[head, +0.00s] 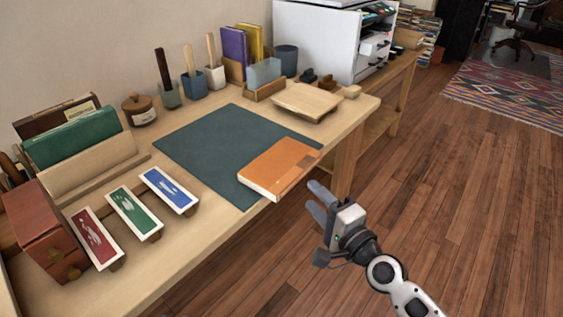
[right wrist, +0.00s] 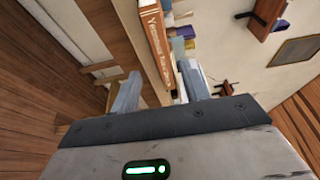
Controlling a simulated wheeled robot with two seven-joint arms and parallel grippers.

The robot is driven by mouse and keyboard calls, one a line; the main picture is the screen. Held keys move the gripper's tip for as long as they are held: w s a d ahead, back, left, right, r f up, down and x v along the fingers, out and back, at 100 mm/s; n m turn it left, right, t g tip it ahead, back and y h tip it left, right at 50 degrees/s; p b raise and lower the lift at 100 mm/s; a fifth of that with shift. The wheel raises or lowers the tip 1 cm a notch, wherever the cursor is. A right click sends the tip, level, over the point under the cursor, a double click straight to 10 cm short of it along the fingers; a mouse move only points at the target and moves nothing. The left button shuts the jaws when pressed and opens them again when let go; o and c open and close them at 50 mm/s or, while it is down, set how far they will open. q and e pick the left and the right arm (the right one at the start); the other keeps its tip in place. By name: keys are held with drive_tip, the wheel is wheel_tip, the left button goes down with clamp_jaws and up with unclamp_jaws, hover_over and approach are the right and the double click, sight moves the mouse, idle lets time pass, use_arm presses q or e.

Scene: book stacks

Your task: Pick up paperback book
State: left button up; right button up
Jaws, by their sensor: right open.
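The paperback book (head: 278,166) is orange with a pale spine-side edge. It lies flat at the front edge of the desk, partly on a dark green mat (head: 215,140), and its near corner juts past the mat. My right gripper (head: 317,199) is open and empty, off the desk's front edge, to the right of and apart from the book. In the right wrist view the book's orange spine (right wrist: 155,38) with white lettering shows ahead, between the lines of the two open fingers (right wrist: 160,92). My left gripper is in neither view.
Three colored cards on stands (head: 134,212) and a red-brown box (head: 42,231) stand left of the mat. A wooden board (head: 307,101) lies behind the book. Cups with tools and upright books line the back. Open wooden floor (head: 465,200) lies to the right.

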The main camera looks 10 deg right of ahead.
sight(299, 178)
drive_tip(key=x, duration=0.6)
drive_tip(key=shift+w+d+r, duration=0.1)
drive_tip(key=shift+w+r, duration=0.05)
drive_tip(key=shift+w, duration=0.3)
clamp_jaws()
